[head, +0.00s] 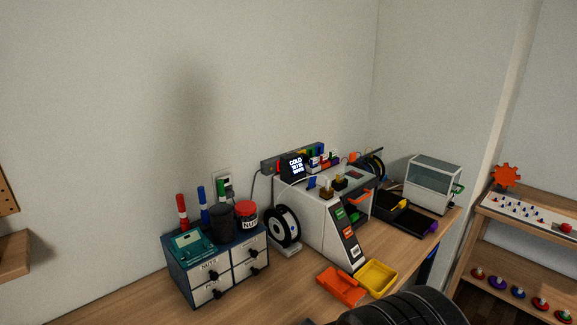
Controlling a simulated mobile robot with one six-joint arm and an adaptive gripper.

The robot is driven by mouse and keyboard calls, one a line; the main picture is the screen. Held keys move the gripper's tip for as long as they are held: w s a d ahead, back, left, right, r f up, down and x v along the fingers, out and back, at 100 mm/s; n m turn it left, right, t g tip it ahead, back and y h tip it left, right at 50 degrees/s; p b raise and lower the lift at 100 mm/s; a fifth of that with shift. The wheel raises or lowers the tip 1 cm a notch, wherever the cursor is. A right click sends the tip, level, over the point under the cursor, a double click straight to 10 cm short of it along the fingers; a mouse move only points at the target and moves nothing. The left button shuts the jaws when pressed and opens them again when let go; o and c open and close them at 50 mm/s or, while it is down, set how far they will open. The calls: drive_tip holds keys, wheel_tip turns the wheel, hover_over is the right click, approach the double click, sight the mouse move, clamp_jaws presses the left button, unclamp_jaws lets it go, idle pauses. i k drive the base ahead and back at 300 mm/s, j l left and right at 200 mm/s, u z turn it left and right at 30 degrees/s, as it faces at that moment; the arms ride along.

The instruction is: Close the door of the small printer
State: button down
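My gripper is not in view; a dark ridged part of my arm shows at the bottom.
An orange tray (341,287) and a yellow tray (376,277) lie at the bench front. A filament spool (285,227) and a drawer cabinet (205,275) stand left. A black tray (410,223) lies before the clear box. Shelves (520,265) stand at right.

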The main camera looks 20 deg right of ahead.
sight(351, 197)
drive_tip(key=i+l, duration=0.15)
drive_tip(key=l, duration=0.2)
drive_tip(key=i+l, duration=0.15)
drive_tip(key=l, duration=0.25)
drive_tip(key=i+l, duration=0.15)
drive_tip(key=l, duration=0.2)
drive_tip(key=i+l+u, duration=0.1)
drive_tip(key=l, duration=0.25)
